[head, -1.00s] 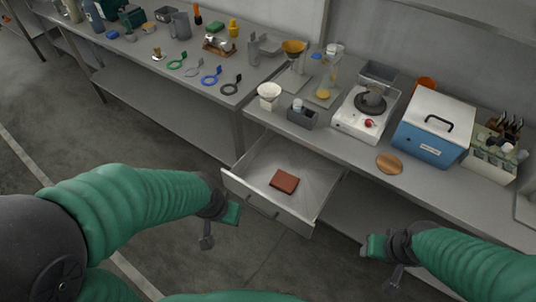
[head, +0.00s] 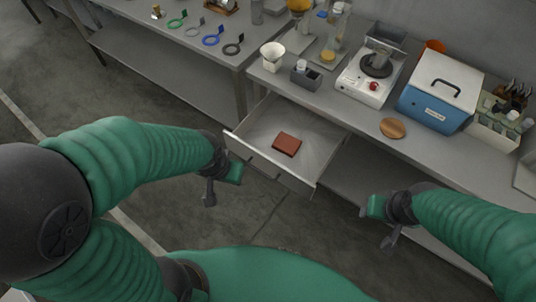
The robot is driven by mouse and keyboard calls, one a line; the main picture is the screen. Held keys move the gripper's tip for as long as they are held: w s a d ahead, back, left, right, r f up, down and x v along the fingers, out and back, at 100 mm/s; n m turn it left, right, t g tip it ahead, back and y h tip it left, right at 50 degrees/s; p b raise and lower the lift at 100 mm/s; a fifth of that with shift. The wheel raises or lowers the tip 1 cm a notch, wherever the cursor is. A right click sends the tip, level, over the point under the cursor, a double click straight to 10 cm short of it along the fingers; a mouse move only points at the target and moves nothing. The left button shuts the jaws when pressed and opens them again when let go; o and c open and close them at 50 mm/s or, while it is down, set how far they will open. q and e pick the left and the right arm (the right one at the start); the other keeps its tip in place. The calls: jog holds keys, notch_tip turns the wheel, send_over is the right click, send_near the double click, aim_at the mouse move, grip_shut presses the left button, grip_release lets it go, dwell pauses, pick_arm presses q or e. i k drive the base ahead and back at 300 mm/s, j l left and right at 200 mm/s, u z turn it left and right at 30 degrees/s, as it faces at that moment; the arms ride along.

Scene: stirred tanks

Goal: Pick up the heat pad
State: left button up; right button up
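The heat pad looks to be the small reddish-brown square pad (head: 287,144) lying flat in the open drawer (head: 262,124) under the bench. Nothing covers it. My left gripper (head: 222,188) hangs in front of the drawer, left of its front panel and apart from the pad. My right gripper (head: 380,222) hangs to the right of the drawer, in front of the bench's lower shelf. Both grippers look empty. The finger gaps are too small and dark to read.
The drawer's front panel (head: 268,164) stands between me and the pad. The bench top holds a hotplate (head: 364,84), a blue box with a white lid (head: 437,103), a round wooden disc (head: 393,128) and a grey holder (head: 306,75). The floor before the drawer is clear.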

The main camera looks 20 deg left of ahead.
aim_at(289, 145)
jog(key=i+j+u, duration=0.2)
jog(key=u, duration=0.3)
jog(key=i+u, duration=0.5)
